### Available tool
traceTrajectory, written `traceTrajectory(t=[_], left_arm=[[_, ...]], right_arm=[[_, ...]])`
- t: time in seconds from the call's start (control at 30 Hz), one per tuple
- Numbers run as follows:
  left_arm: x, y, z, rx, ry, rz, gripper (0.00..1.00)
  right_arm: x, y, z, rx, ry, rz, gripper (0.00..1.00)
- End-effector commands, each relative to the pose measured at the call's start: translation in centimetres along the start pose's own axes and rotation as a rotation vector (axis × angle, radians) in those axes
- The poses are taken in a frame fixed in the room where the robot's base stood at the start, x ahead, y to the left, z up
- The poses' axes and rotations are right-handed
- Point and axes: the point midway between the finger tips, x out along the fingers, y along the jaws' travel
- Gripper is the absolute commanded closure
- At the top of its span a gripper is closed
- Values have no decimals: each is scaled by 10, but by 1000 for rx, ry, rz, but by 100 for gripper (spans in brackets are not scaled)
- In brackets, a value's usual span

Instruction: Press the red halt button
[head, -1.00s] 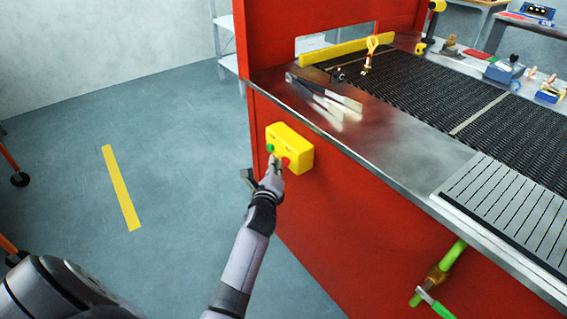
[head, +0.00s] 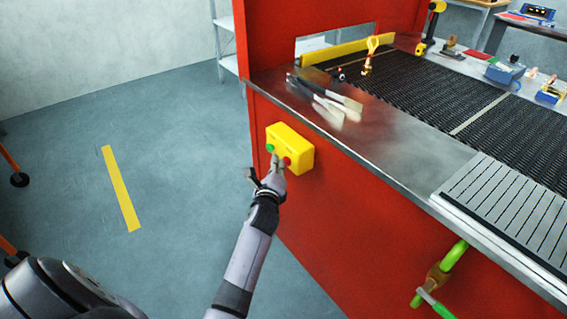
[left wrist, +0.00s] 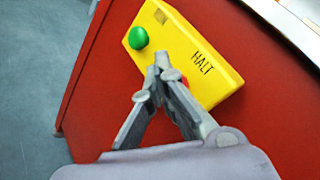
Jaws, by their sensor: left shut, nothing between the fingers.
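A yellow control box (head: 296,142) is mounted on the red side panel of the belt machine. It carries a green button (head: 270,148) and the red halt button (head: 288,161). In the left wrist view the box face reads HALT, the green button (left wrist: 138,38) is clear, and the red button (left wrist: 186,82) is mostly hidden behind a finger. My left gripper (head: 277,159) is shut and empty, its fingertips just in front of the box between the two buttons. I cannot tell whether they touch the box. My right gripper is not in view.
Above the box is the metal table edge (head: 385,155), with tongs or similar tools (head: 325,98) lying on it beside the dark mesh belt (head: 425,95). The floor at left is open.

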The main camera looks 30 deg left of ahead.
Motion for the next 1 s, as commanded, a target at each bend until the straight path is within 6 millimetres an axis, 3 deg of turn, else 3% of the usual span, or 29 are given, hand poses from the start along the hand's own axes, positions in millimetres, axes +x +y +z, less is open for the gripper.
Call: traceTrajectory(t=[0.73,1.0], left_arm=[[-15,10,10,1,0,0,100],[-33,22,24,3,1,1,100]], right_arm=[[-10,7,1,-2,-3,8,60],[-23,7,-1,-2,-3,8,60]])
